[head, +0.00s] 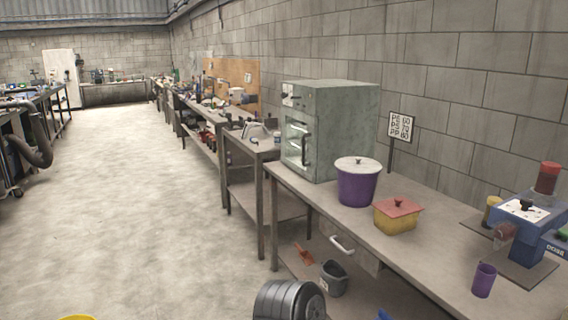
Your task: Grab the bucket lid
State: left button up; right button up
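A purple bucket (357,188) stands upright on the workbench, in front of the grey-green oven. Its pale round bucket lid (358,164) lies on top, with a small dark knob in the middle. The lid looks flat and seated on the rim. Neither of my grippers shows in the head view.
A yellow box with a red lid (397,215) stands just right of the bucket. The oven (331,128) is close behind. A blue machine (527,222) and a purple cup (484,280) are farther right on the workbench (320,200). The floor (140,220) at left is clear.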

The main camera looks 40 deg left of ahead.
aim_at(357, 165)
jog(key=u, duration=1.95)
jog(key=i, duration=2.25)
jog(key=i+j, duration=0.1)
jog(key=i, duration=2.2)
jog(key=l+z, duration=0.1)
jog(key=z, duration=4.4)
